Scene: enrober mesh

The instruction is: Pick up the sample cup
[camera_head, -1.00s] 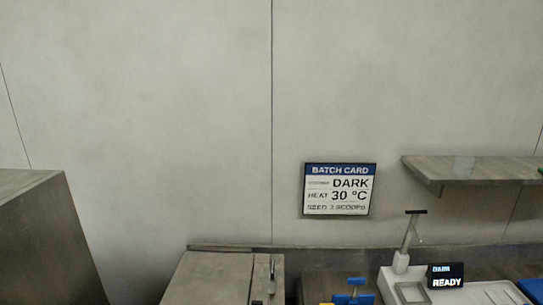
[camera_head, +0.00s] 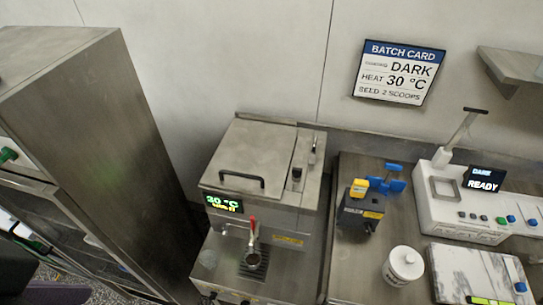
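I cannot tell whether either one holds anything. Neither of my grippers is in view.
A tall steel cabinet (camera_head: 100,130) stands at the left. A dark box with a yellow top (camera_head: 360,208), a blue-handled tool (camera_head: 388,180), a white machine reading READY (camera_head: 450,215) and a marble slab (camera_head: 470,272) crowd the counter. A batch card (camera_head: 398,72) hangs on the wall.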

